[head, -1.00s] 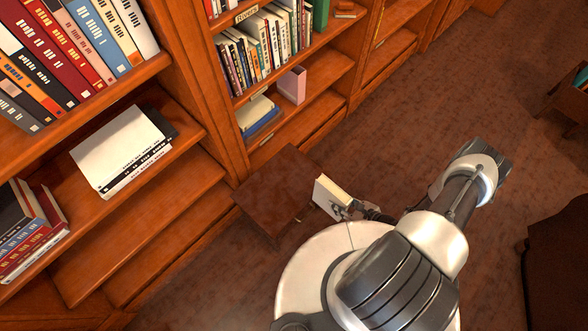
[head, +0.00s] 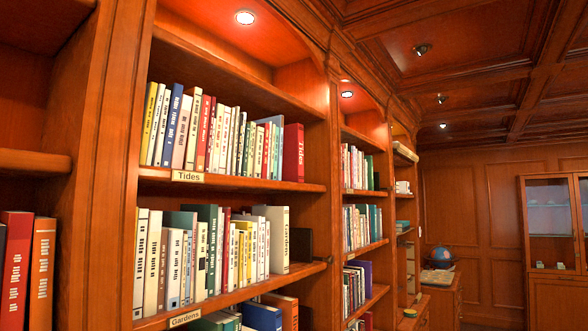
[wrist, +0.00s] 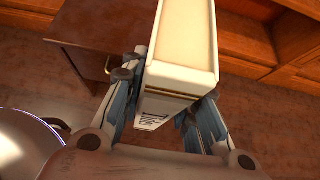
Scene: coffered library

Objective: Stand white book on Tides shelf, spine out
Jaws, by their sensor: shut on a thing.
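The white book (wrist: 185,50) is in my gripper (wrist: 168,98) in the wrist view, its cream page edges showing. Its lower, white end face carries dark lettering that seems to read Tides, turned toward the palm. My gripper is shut on it, one finger on each side. The Tides shelf (head: 230,182) is in the head view, with its label (head: 187,177) at the left of the front edge. A row of upright books stands on it, ending at a red Tides book (head: 293,152). A short bare stretch lies right of that red book. My gripper is outside the head view.
Below is the Gardens shelf (head: 240,292), with upright books and a dark object (head: 301,244) at its right. Wooden uprights (head: 333,150) divide the bays. More shelves run to the right, toward a globe (head: 440,258). In the wrist view, a brown wooden table (wrist: 105,32) stands beside the book.

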